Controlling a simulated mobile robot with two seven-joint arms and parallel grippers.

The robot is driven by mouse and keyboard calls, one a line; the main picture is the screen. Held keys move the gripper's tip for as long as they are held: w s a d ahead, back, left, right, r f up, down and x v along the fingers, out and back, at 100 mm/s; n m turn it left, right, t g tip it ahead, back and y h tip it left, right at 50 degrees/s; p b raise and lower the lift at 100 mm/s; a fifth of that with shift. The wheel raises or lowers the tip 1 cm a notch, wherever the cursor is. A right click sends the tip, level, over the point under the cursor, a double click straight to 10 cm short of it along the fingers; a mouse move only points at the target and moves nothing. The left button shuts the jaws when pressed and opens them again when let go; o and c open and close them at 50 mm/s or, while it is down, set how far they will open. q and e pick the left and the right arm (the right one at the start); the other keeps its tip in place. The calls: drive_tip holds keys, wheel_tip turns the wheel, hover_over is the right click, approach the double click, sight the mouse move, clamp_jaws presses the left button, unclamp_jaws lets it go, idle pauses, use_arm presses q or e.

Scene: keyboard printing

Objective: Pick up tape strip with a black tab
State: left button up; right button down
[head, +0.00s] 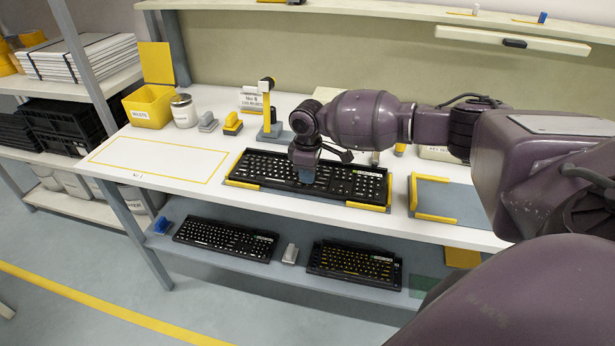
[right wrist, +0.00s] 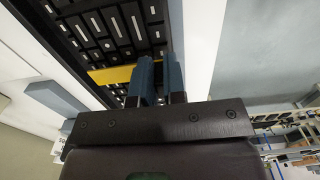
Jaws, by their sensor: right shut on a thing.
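The black keyboard (head: 345,180) lies in a yellow-cornered holder on the white table. In the right wrist view a yellow strip (right wrist: 108,75) crosses between the keyboard's keys (right wrist: 112,25) and ends at my fingers; I take it for the tape strip. Its black tab does not show clearly. My right gripper (head: 305,177) points down at the keyboard's front, left of its middle, and hides the strip in the head view. Its blue fingers (right wrist: 160,82) are close together, shut at the strip's end; the gripped part is hidden. My left gripper is not in view.
A yellow stand with a black top (head: 267,105) is behind the keyboard. A yellow-edged grey pad (head: 455,203) lies to the right. A yellow bin (head: 148,106) and jar (head: 184,111) stand back left. The outlined area (head: 150,160) is clear. Two keyboards lie below.

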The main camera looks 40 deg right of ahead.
wheel_tip(320, 180, up, 19)
drive_tip(key=p, duration=0.1)
drive_tip(key=shift+p, duration=0.35)
drive_tip(key=c, duration=1.8)
unclamp_jaws()
drive_tip(key=shift+f, duration=0.15)
clamp_jaws()
wheel_tip(320, 180, up, 9)
drive_tip(key=w+d+p, duration=0.1)
drive_tip(key=p, duration=0.7)
drive_tip(key=shift+d+p, duration=0.25)
drive_tip(key=shift+p, duration=0.05)
